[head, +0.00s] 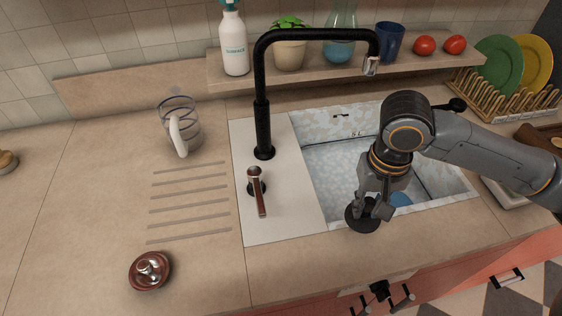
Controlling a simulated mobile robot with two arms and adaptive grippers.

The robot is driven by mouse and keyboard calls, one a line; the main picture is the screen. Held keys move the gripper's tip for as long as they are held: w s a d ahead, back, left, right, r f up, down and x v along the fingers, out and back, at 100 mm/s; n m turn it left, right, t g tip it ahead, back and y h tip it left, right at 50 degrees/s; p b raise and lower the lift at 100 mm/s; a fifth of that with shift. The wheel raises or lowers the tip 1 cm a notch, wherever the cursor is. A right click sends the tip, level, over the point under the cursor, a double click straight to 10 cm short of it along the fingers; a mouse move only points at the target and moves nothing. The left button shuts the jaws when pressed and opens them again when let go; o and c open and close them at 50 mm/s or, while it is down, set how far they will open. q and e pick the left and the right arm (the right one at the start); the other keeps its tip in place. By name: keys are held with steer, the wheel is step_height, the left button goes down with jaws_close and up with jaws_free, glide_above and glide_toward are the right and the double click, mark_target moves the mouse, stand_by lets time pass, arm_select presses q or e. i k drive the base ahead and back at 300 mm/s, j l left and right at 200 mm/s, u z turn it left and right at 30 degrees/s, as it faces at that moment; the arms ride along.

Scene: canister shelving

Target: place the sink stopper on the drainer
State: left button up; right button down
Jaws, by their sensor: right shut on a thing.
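My right gripper (375,207) comes in from the right over the front edge of the sink. It is shut on a dark round disc (362,217), which looks like the sink stopper; the fingers hide part of it. The disc is at the sink's front rim, and I cannot tell whether it touches the rim. The drainer (190,203) is a set of parallel grooves in the counter, left of the sink; its grooves are bare. My left gripper is not in view.
A black tap (263,110) arches over the sink (330,170), with a lever (257,190) in front. A glass jug (180,125) stands behind the drainer. A brown round item with a metal knob (150,270) sits in front of it. A dish rack (510,95) is at the right.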

mark_target(166, 213)
steer(key=j, duration=0.6)
steer(key=k+j, duration=0.15)
steer(key=j, duration=0.5)
steer(key=j+z, duration=0.1)
steer(key=j, duration=0.5)
